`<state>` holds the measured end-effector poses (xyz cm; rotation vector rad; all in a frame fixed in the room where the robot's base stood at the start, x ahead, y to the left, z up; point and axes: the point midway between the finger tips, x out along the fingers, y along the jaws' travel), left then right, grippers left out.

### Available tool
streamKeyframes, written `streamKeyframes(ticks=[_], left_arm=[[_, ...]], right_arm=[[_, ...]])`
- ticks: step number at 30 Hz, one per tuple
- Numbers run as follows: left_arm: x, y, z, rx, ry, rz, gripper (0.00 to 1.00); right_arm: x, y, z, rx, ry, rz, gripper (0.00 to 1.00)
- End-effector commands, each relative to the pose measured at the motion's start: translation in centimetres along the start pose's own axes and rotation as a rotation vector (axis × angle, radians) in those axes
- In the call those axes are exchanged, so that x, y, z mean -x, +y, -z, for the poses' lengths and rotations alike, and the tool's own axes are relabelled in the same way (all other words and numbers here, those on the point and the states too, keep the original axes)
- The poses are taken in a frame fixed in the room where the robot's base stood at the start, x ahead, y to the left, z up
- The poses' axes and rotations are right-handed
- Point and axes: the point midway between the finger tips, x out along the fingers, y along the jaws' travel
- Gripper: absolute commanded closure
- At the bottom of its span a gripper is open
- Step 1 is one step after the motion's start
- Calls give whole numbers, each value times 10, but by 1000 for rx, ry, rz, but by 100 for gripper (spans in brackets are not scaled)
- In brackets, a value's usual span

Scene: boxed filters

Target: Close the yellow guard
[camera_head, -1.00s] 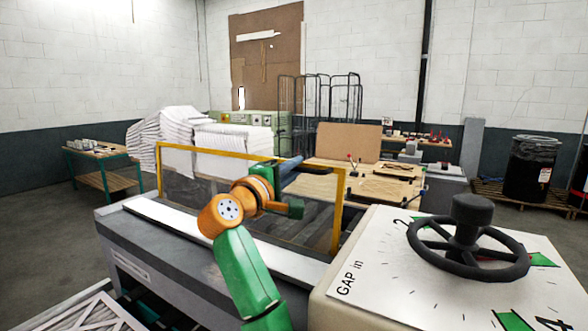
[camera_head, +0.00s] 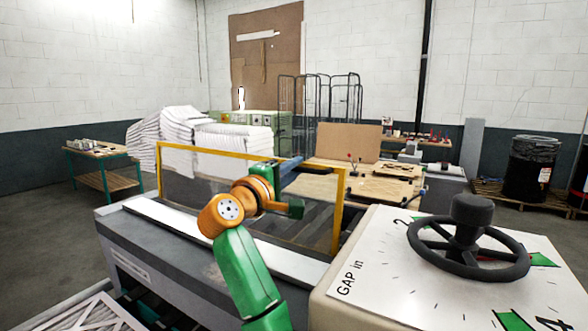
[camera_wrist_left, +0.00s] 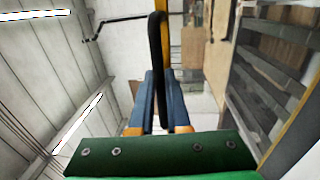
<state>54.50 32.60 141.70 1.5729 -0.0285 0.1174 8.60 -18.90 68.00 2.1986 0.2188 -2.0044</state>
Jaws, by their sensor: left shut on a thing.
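The yellow guard (camera_head: 218,152) is a clear panel in a yellow frame. It stands upright across the grey machine bed in the head view. My left arm reaches over the bed, and my left gripper (camera_head: 297,160) is at the guard's top bar, near its right end. In the left wrist view, the blue fingers of my left gripper (camera_wrist_left: 158,85) are shut on a black handle (camera_wrist_left: 157,50), with a yellow bar of the frame close behind it. My arm hides part of the guard's panel. My right gripper is not in view.
A cream housing with a black handwheel (camera_head: 468,247) stands at the right front. A white strip (camera_head: 170,220) runs along the bed's front. Behind the guard are a stack of white filters (camera_head: 232,138) and a table with cardboard (camera_head: 347,141). A white-framed filter (camera_head: 85,318) lies at lower left.

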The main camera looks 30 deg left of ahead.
Motion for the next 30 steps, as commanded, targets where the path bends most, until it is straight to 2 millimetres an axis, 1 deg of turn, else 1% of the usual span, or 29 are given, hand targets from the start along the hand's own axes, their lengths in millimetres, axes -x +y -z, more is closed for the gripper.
streamKeyframes(ticks=[4, 7, 10, 15, 19, 24, 30], left_arm=[[-3, -2, -1, 1, -5, 14, 100], [-14, -1, -2, 1, -8, 61, 100], [-34, -2, 0, -1, -5, 125, 100], [-71, -11, 1, -1, -1, 128, 100], [-90, -17, 0, -1, -2, 125, 100], [-101, -22, 1, 0, 1, 123, 100], [-102, -24, 1, 1, 2, 123, 100]], right_arm=[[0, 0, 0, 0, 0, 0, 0], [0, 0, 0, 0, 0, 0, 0], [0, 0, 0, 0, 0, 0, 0], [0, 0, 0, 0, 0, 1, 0], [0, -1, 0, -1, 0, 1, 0], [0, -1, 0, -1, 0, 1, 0], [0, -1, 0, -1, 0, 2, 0]])
